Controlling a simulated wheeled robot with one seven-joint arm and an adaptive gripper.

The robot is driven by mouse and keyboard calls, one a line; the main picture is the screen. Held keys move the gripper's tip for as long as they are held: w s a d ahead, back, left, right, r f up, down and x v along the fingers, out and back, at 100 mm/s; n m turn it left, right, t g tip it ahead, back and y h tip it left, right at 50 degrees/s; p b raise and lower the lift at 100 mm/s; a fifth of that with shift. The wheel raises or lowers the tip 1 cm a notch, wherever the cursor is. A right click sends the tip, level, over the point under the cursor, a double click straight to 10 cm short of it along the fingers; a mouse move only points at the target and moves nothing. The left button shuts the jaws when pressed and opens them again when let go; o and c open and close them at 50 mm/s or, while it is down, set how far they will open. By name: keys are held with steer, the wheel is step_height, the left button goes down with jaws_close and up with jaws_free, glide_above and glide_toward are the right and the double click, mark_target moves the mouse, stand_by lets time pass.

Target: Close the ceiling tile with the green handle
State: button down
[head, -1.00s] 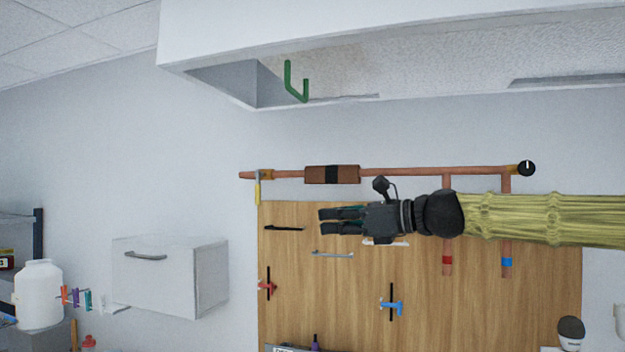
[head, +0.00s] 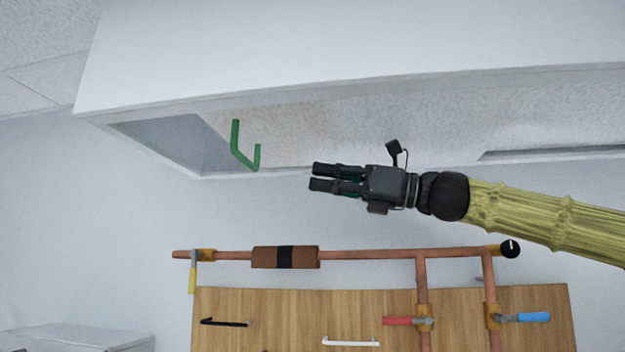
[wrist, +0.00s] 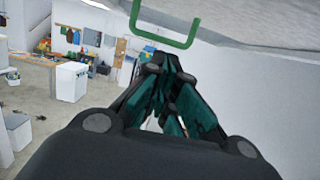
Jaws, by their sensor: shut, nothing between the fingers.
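The green handle (head: 240,150), a bent U-shaped bar, sits at the left end of the textured pale ceiling tile (head: 400,115). The tile shows inside a white ceiling frame (head: 300,45), with an open grey gap at its left end. My gripper (head: 311,177) is shut and empty, pointing left, to the right of the handle and slightly lower in the head view, apart from it. In the wrist view the green handle (wrist: 165,40) is ahead of and just above the fingertips (wrist: 172,62), and the tile's textured face (wrist: 260,20) is at upper right.
A copper pipe (head: 370,254) with valves runs along the wall below my gripper, above a wooden board (head: 250,305). A white cabinet (head: 75,338) is at lower left. The space between my gripper and the handle looks clear.

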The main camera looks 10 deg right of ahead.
steer(key=p+x, duration=0.4)
steer(key=x, duration=0.8)
steer(key=shift+w, duration=0.4)
steer(key=shift+a+f, duration=0.15)
steer(key=shift+f, duration=0.05)
steer(key=shift+a, duration=0.1)
